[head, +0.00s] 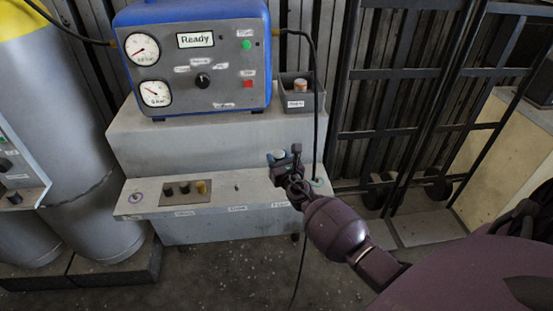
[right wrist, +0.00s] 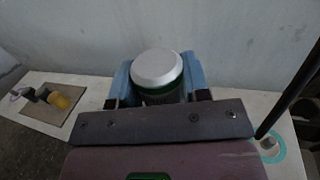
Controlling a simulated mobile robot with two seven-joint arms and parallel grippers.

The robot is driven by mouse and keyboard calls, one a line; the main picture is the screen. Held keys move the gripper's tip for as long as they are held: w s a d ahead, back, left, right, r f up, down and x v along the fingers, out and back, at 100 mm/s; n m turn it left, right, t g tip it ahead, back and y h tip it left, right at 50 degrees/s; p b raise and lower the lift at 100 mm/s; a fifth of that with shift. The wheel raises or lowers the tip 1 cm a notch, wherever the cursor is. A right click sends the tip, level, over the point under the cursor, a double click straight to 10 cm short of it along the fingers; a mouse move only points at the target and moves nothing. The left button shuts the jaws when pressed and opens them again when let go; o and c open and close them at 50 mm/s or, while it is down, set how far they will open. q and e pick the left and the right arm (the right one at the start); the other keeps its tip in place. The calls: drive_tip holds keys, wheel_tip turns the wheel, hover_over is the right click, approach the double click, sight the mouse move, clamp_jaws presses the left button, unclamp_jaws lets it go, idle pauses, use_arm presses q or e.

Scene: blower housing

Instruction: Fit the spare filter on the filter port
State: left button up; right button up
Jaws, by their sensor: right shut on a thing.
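My right gripper (head: 283,158) is over the right part of the low grey ledge. In the right wrist view the gripper (right wrist: 160,85) has its blue fingers on both sides of a round filter (right wrist: 158,68) with a silver-white top and a green band. The filter's lower part is hidden by the gripper. A small upright port with a teal ring (right wrist: 268,148) shows at the right of the right wrist view, apart from the held filter. The teal ring (head: 318,182) is also partly visible in the head view, right of the gripper. My left gripper is not in view.
A blue machine (head: 195,60) reading "Ready" stands on the grey step. A dark bin (head: 297,101) beside it holds a small orange-and-white cylinder (head: 300,85). A black cable (head: 316,120) hangs near the teal ring. A plate with knobs (head: 184,192) and a purple ring (head: 137,197) lie left.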

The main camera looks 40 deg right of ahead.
wheel_tip(320, 180, down, 3)
drive_tip(key=shift+f+b, duration=0.1)
drive_tip(key=shift+b, duration=0.7)
drive_tip(key=shift+f+b, duration=0.5)
drive_tip(key=shift+f, duration=0.1)
drive_tip(key=shift+r, duration=0.25)
drive_tip(key=shift+f, duration=0.35)
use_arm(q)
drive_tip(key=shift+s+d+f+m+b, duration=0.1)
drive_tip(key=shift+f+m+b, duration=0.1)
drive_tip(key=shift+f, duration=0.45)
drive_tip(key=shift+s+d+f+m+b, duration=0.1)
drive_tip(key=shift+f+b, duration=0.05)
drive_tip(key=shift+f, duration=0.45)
use_arm(e)
drive_tip(key=shift+f, duration=0.15)
use_arm(q)
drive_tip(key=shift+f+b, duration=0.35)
drive_tip(key=shift+b, duration=0.45)
use_arm(e)
drive_tip(key=shift+f, duration=1.05)
drive_tip(key=o, duration=1.1)
